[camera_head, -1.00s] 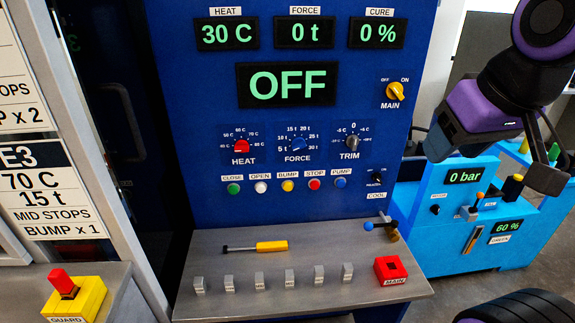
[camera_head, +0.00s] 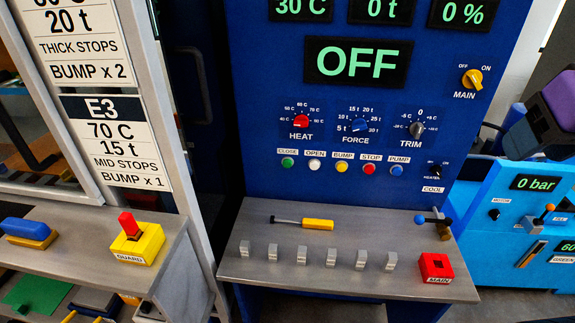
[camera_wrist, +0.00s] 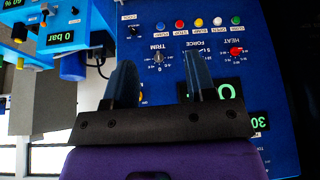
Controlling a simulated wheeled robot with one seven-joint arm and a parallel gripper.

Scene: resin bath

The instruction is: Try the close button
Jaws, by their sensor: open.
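The close button (camera_head: 288,162) is a small green round button at the left end of a row on the blue panel (camera_head: 262,190), under its CLOSE label. White OPEN, yellow BUMP, red STOP and blue PUMP buttons follow to its right. In the wrist view the panel is upside down, and the green button (camera_wrist: 236,20) is at the upper right. My gripper (camera_wrist: 156,70) is open and empty, its two dark fingers apart in front of the panel and clear of the green button.
The main display (camera_head: 358,63) reads OFF. A grey shelf (camera_head: 330,275) below holds a yellow-handled screwdriver (camera_head: 317,224), several grey blocks and a red MAIN box (camera_head: 435,268). A yellow GUARD box (camera_head: 138,245) stands at left. A light-blue unit (camera_head: 500,215) stands at right.

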